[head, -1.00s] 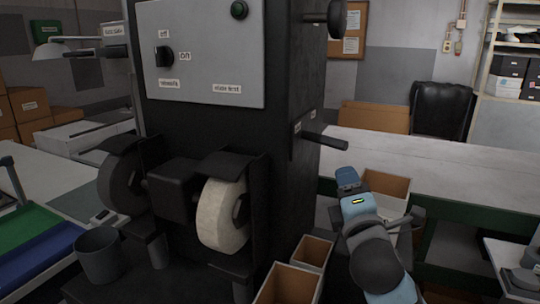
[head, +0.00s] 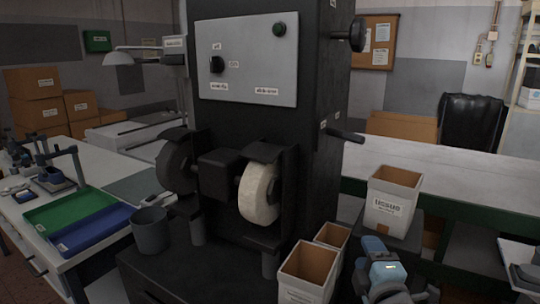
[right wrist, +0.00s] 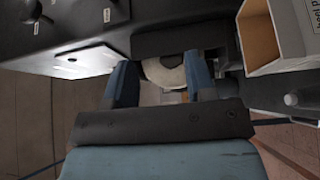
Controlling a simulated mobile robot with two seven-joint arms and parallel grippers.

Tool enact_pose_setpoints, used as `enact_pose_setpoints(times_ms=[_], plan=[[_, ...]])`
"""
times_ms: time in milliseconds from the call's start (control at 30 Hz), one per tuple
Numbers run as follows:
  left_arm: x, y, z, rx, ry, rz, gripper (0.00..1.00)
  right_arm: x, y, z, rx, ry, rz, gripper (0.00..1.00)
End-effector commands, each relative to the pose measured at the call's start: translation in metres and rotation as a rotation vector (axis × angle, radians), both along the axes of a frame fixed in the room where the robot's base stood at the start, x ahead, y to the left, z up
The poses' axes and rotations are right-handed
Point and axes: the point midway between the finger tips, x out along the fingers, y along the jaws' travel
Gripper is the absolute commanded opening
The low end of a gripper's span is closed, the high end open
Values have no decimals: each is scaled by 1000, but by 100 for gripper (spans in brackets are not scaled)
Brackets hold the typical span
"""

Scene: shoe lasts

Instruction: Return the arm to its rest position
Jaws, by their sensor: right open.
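My right arm comes in at the lower right of the head view, with its blue and grey gripper (head: 376,249) low beside the open bins. In the right wrist view its two blue fingers (right wrist: 161,82) stand apart with nothing held between them. The pale wheel of the machine shows beyond the gap, at a distance. My left gripper is not in the head view.
A black machine (head: 318,110) with a pale wheel (head: 259,194) stands in the middle. Two open bins (head: 301,288) stand close left of my right arm, and a labelled white box (head: 388,214) behind it. Green and blue trays (head: 75,207) lie on the left table.

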Motion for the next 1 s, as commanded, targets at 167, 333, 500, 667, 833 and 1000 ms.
enact_pose_setpoints(times_ms=[167,333,500,667,833,1000], plan=[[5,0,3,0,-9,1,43,-33,5,-107,321,213,52,51],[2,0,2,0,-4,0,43,-94,9,-216,727,443,27,51],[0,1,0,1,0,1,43,-157,10,-287,1052,600,-58,51],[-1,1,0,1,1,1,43,-211,9,-333,1291,698,-161,51],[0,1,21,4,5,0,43,-244,7,-332,1436,739,-232,51],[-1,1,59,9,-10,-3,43,-244,5,-298,1422,733,-227,51]])
